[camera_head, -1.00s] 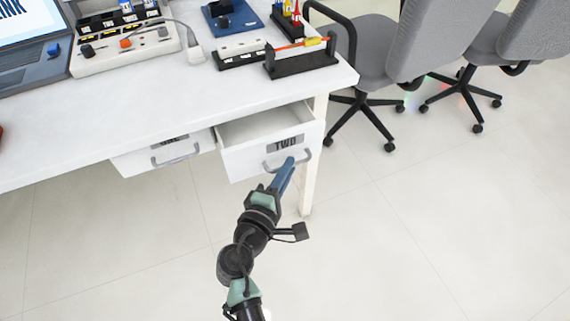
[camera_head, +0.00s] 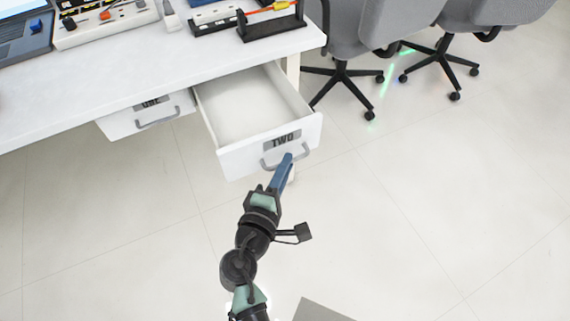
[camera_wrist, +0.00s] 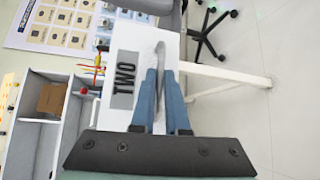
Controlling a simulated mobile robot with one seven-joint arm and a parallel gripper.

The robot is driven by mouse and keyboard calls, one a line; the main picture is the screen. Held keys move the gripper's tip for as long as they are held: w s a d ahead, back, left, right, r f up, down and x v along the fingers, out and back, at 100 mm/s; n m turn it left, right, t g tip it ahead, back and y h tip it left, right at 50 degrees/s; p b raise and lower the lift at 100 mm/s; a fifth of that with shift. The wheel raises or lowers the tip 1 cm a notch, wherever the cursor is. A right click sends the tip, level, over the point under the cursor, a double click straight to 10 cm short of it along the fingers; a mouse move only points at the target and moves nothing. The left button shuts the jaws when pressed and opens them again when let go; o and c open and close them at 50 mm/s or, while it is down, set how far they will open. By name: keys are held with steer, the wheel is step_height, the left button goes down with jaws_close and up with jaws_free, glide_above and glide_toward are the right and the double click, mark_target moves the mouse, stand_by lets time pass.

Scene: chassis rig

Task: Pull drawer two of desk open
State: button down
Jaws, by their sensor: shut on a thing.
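Drawer two (camera_head: 243,162) is a white drawer under the right end of the white desk (camera_head: 130,75). It bears a grey label reading TWO (camera_head: 282,139) and stands well out from the desk, with its pale, empty-looking inside showing. My gripper (camera_head: 286,166) has blue fingers and is shut on the drawer's grey bar handle (camera_head: 268,164). In the wrist view the two fingers (camera_wrist: 161,95) close around the handle (camera_wrist: 160,62) beside the TWO label (camera_wrist: 124,80). Part of the handle is hidden by the fingers.
Drawer one (camera_head: 147,118) is at the left, apparently slightly out. Office chairs (camera_head: 365,35) stand to the right of the desk. A laptop (camera_head: 22,38) and a black tool rack (camera_head: 270,22) are on top. The floor (camera_head: 420,230) at right is clear.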

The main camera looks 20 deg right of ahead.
steer(key=c, duration=0.9)
jaws_free()
steer(key=p+v, duration=0.2)
steer(key=v, duration=1.1)
